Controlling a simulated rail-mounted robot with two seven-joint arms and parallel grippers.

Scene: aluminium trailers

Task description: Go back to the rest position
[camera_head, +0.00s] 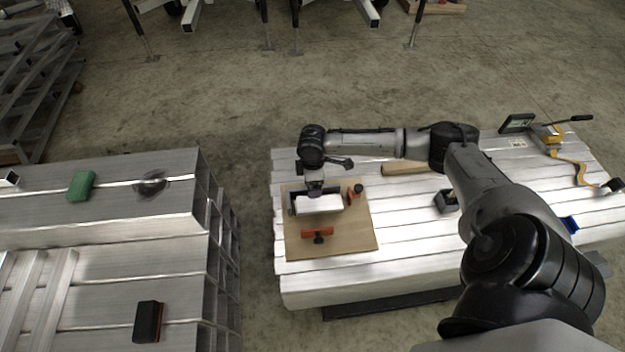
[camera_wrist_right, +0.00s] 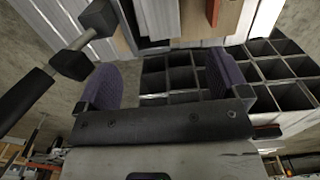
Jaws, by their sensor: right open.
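My right arm reaches in from the right in the head view, across the right-hand stack of aluminium beams. My right gripper (camera_head: 315,190) is over the far left part of a wooden board (camera_head: 350,238), just behind a white block (camera_head: 319,205). I cannot tell from the head view whether it touches the block. In the right wrist view the purple-padded fingers of the right gripper (camera_wrist_right: 163,78) stand wide apart with nothing held between them. Open square tube ends (camera_wrist_right: 180,75) show beyond them. My left gripper is not in view.
An orange clamp-like tool (camera_head: 317,232) and a smaller orange-black one (camera_head: 355,191) lie on the board. A wooden block (camera_head: 404,168) lies right of it. A left stack (camera_head: 120,262) carries a green block (camera_head: 81,186) and a dark block (camera_head: 148,321). A floor gap separates the stacks.

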